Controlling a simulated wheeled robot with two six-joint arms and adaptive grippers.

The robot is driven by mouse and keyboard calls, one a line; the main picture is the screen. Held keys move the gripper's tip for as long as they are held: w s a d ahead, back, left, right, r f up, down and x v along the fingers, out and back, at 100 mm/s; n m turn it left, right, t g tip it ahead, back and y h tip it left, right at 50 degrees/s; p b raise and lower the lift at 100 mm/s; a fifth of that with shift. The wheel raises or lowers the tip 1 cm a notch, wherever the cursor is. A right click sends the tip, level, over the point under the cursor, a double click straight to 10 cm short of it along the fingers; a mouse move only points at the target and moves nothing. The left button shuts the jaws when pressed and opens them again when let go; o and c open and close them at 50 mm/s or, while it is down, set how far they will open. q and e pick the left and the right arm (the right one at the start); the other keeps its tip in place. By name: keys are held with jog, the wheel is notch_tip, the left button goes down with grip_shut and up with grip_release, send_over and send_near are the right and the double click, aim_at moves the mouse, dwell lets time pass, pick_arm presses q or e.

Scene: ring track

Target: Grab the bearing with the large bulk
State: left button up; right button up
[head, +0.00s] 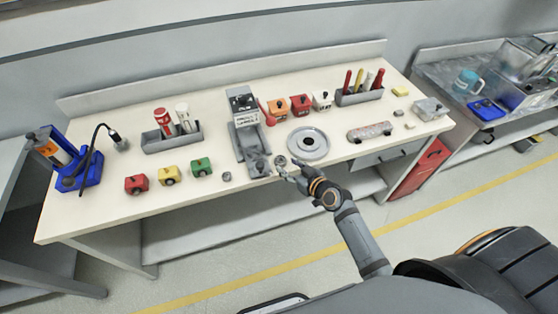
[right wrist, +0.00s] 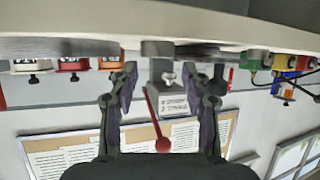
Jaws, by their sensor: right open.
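A small grey metal ring, which looks like a bearing (head: 281,160), stands near the front edge of the white table. A smaller grey ring (head: 227,176) lies further left. A wide, flat grey round plate (head: 307,156) with a hub lies behind and right of the first ring. My right gripper (head: 286,171) is open and empty at the table's front edge, just in front of the first ring. In the right wrist view, upside down, the open fingers (right wrist: 163,76) point at a grey round edge (right wrist: 156,48) on the table. My left gripper is out of view.
A grey press-like device (head: 245,125) stands just left of the right gripper. Coloured blocks stand left (head: 170,175) and behind (head: 300,104). A long grey part (head: 370,132) lies right. The table's front edge (head: 130,236) is clear at left.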

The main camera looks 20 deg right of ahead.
aim_at(280, 159)
jog(key=shift+w+p, duration=0.35)
jog(key=shift+w, duration=0.15)
jog(key=x, duration=0.4)
jog(key=shift+s+f, duration=0.1)
jog(key=shift+f, duration=0.1)
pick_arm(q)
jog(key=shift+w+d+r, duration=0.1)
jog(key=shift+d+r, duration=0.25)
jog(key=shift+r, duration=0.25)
pick_arm(e)
jog(key=shift+c, duration=1.3)
jog(key=c, duration=0.6)
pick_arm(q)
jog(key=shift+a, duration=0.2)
pick_arm(e)
jog(key=shift+c, duration=0.2)
